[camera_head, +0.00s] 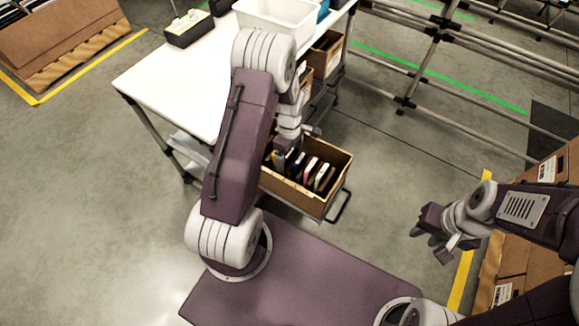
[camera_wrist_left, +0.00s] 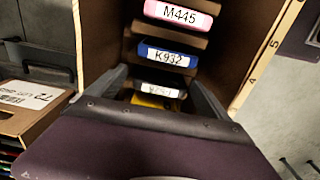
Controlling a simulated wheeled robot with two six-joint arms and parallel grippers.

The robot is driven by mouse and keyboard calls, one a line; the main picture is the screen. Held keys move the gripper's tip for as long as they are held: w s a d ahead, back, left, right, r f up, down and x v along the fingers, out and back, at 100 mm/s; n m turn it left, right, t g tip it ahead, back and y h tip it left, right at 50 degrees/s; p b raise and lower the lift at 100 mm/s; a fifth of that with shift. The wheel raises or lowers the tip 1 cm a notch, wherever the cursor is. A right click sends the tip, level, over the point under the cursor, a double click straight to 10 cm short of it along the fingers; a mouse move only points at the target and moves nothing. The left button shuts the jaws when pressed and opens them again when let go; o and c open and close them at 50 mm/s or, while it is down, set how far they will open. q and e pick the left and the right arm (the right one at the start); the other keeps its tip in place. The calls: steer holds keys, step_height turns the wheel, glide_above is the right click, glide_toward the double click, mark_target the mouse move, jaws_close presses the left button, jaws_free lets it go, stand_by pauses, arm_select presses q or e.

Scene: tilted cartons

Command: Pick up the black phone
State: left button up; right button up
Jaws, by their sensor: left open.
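In the left wrist view, a dark, seemingly black phone (camera_wrist_left: 158,89) with a white label stands on edge in the carton. A blue phone (camera_wrist_left: 165,55) labelled K932 and a pink one (camera_wrist_left: 178,15) labelled M445 stand beyond it. A yellow item (camera_wrist_left: 155,102) shows on its near side, partly hidden by my gripper. My left gripper (camera_wrist_left: 157,75) is open, its fingers on either side of the row near the dark phone; contact cannot be told. In the head view my left gripper (camera_head: 283,157) reaches into the tilted carton (camera_head: 306,199). My right gripper (camera_head: 438,243) hangs away at the right.
A white table (camera_head: 170,85) stands left of the carton, with a white bin (camera_head: 278,15) and a dark box (camera_head: 190,30) on it. Another carton (camera_head: 327,55) is behind. Brown cartons (camera_head: 520,255) stand at the right. Open floor lies between.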

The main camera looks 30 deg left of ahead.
arm_select(q)
steer(key=shift+r, duration=0.15)
steer(key=shift+c, duration=0.6)
steer(key=c, duration=1.2)
step_height(320, 180, up, 17)
steer(key=p, duration=0.7)
step_height(320, 180, up, 2)
steer(key=m+p, duration=1.4)
steer(key=m, duration=2.2)
